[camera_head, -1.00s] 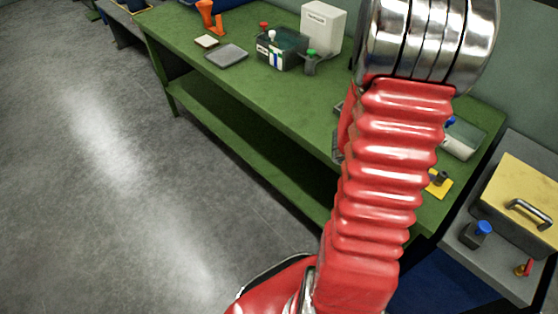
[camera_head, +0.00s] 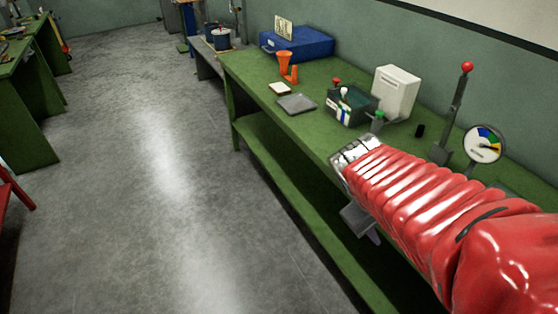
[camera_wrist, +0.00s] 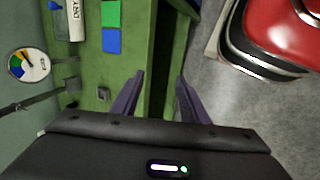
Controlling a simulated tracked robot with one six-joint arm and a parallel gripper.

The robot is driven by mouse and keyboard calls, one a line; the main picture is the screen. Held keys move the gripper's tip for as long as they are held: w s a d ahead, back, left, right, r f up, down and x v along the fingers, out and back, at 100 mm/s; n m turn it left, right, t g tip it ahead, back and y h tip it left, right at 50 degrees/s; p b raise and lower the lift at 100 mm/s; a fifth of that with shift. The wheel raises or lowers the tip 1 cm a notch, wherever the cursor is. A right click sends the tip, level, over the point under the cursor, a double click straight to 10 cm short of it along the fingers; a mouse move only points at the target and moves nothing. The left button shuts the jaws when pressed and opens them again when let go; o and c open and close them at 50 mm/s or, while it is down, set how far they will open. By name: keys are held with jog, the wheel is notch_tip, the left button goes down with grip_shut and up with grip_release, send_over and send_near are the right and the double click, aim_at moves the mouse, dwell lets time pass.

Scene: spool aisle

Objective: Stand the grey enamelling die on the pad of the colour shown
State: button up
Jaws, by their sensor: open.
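My gripper (camera_wrist: 159,74) is open, with its two dark purple fingers apart and nothing between them. In the head view it hangs by the bench's front edge, mostly hidden by my red arm, with a finger (camera_head: 372,236) showing. The wrist view shows a green pad (camera_wrist: 111,12) and a blue pad (camera_wrist: 111,41) on the bench. A small grey block (camera_wrist: 103,93) stands nearby; I cannot tell whether it is the die. A round gauge (camera_head: 484,145) with coloured sectors also shows in the wrist view (camera_wrist: 29,66); its needle reading is unclear. No yellow pad is visible now.
The green bench (camera_head: 255,83) carries a grey tray (camera_head: 296,104), orange holders (camera_head: 285,62), a white box (camera_head: 396,92) and a dark caddy (camera_head: 348,106). A red-knobbed lever (camera_head: 453,112) stands by the gauge. The floor (camera_head: 150,190) at left is clear.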

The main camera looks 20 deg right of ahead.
jog(key=w+a+r+m+t+y, duration=0.1)
jog(key=a+r+t+y, duration=0.1)
jog(key=a, duration=0.7)
jog(key=w+a+r+m+t+y, duration=0.1)
jog(key=a+r+t+y, duration=0.2)
jog(key=a, duration=0.6)
notch_tip(320, 180, up, 2)
jog(key=shift+w+a+y, duration=0.15)
jog(key=shift+w+y, duration=0.05)
jog(key=shift+y, duration=0.1)
